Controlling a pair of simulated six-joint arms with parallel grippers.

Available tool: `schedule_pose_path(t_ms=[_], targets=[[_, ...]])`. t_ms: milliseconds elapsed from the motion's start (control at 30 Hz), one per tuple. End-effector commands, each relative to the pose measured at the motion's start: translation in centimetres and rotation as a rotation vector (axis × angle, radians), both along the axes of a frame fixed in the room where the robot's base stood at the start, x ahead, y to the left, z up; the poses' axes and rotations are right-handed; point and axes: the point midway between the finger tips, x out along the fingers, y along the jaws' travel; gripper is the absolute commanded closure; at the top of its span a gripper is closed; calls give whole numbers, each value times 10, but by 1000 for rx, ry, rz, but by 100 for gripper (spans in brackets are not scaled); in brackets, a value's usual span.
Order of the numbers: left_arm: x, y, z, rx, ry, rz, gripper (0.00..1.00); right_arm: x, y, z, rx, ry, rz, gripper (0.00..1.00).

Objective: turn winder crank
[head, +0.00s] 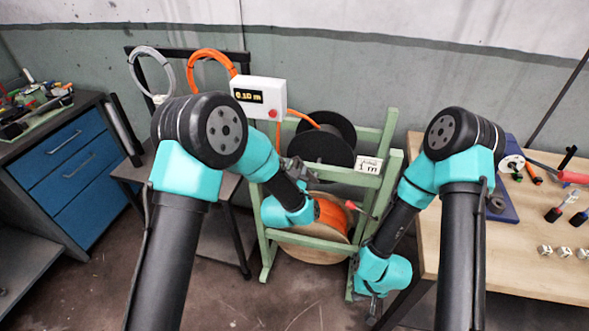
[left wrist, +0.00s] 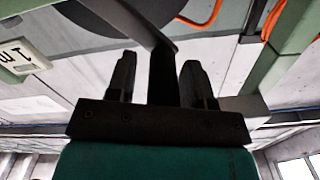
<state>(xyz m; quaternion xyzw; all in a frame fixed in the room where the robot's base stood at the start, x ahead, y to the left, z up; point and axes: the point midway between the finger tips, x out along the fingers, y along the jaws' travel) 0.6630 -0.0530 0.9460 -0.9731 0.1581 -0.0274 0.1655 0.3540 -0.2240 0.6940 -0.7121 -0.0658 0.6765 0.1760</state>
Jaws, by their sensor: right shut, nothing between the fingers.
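The green winder stand (head: 390,130) holds a black spool (head: 325,145) above a wooden spool of orange cable (head: 330,215). My left gripper (head: 296,168) is in front of the black spool. In the left wrist view its two fingers (left wrist: 158,80) are apart. A dark post (left wrist: 161,75) stands between them with a gap on each side, below a slanted dark bar (left wrist: 135,25); these look like the crank's handle and arm. The crank cannot be made out in the head view. My right gripper (head: 374,308) is low beside the stand's right foot, shut and empty.
A white meter box (head: 258,97) reads 0.10 m. A card (head: 369,165) marked 1 m is on the stand. Orange (head: 208,65) and grey (head: 150,70) cable coils hang at the back left. A wooden workbench (head: 520,245) with tools is right, a blue drawer cabinet (head: 65,150) left.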

Motion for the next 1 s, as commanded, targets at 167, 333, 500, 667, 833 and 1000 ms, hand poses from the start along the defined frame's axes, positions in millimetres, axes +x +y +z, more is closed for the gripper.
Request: schedule_pose_path(t_ms=[167, 333, 500, 667, 833, 1000], targets=[[0, 0, 0, 0, 1, 1, 47, 0, 0, 0, 0, 0, 0, 100], [-1, 1, 0, 0, 1, 1, 47, 0, 0, 0, 0, 0, 0, 100], [-12, 5, 0, 1, 2, 1, 47, 0, 0, 0, 0, 0, 0, 100], [-35, 12, -1, 1, 3, 0, 47, 0, 0, 0, 0, 0, 0, 100], [-66, 22, 0, 1, 3, -1, 47, 0, 0, 0, 0, 0, 0, 100], [-97, 32, -1, 2, 2, -1, 47, 0, 0, 0, 0, 0, 0, 100]])
